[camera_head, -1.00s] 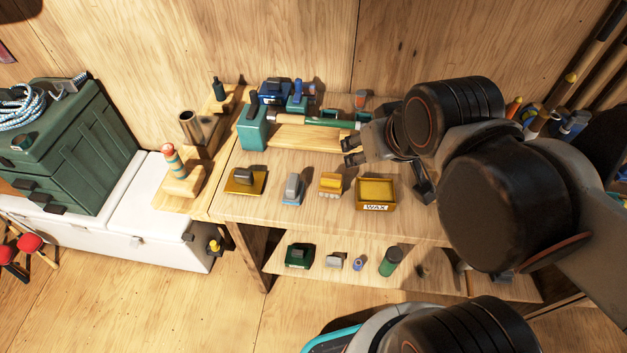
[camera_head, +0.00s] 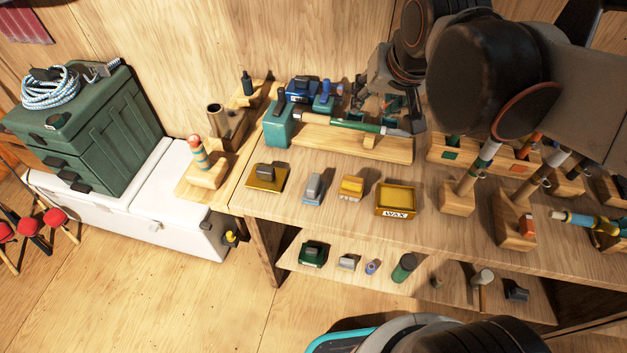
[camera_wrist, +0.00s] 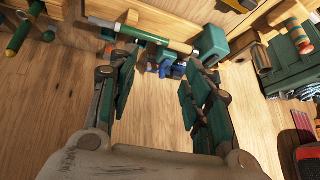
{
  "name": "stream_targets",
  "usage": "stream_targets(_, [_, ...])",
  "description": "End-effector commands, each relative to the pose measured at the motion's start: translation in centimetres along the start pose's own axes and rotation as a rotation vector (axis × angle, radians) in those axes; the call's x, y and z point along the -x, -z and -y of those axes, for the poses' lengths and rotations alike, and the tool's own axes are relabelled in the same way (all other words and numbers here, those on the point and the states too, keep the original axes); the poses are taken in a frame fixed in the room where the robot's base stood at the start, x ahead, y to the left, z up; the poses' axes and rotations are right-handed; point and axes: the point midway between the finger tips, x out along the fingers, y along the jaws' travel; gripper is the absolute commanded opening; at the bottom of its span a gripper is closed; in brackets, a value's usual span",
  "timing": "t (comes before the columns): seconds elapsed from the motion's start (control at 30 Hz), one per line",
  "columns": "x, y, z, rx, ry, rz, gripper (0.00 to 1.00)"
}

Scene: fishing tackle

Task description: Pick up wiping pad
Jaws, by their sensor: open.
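Small handled blocks stand in a row on the workbench top in the head view: a yellow pad with a dark handle (camera_head: 266,177), a blue-grey block (camera_head: 313,189) and a yellow block (camera_head: 351,187). I cannot tell for certain which one is the wiping pad. My gripper (camera_head: 388,108) is above the back of the bench, behind and right of this row, apart from all of them. In the wrist view my gripper (camera_wrist: 157,78) has its fingers spread with nothing between them. None of these blocks is clearly seen there.
A yellow wax box (camera_head: 396,199) stands right of the row. A wooden rod stand (camera_head: 345,140) with a green-handled rod lies behind it. Rod holders (camera_head: 458,199) stand at the right. A lower shelf (camera_head: 330,277) carries small items. A white cooler (camera_head: 140,215) stands at the left.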

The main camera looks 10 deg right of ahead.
Motion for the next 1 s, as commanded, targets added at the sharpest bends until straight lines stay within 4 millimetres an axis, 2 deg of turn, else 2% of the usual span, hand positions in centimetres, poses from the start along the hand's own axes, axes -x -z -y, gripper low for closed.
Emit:
stream_targets(0.03, [-0.6,1.6,0.9,-0.016,0.004,0.009,0.45])
stream_targets(0.1, [-1.6,3.2,1.9,-0.045,0.007,0.021,0.45])
stream_targets(0.3, [-5.1,7.2,5.0,-0.122,0.014,0.056,0.45])
stream_targets(0.67, [-10.9,11.2,9.2,-0.220,0.014,0.103,0.45])
stream_targets(0.7, [-11.9,9.1,10.1,-0.216,0.000,0.157,0.45])
stream_targets(0.8, [-13.7,5.5,11.7,-0.215,-0.038,0.264,0.45])
stream_targets(0.9, [-13.9,0.5,10.4,-0.211,-0.090,0.366,0.45])
stream_targets(1.0, [-14.0,-3.2,9.7,-0.205,-0.133,0.446,0.45])
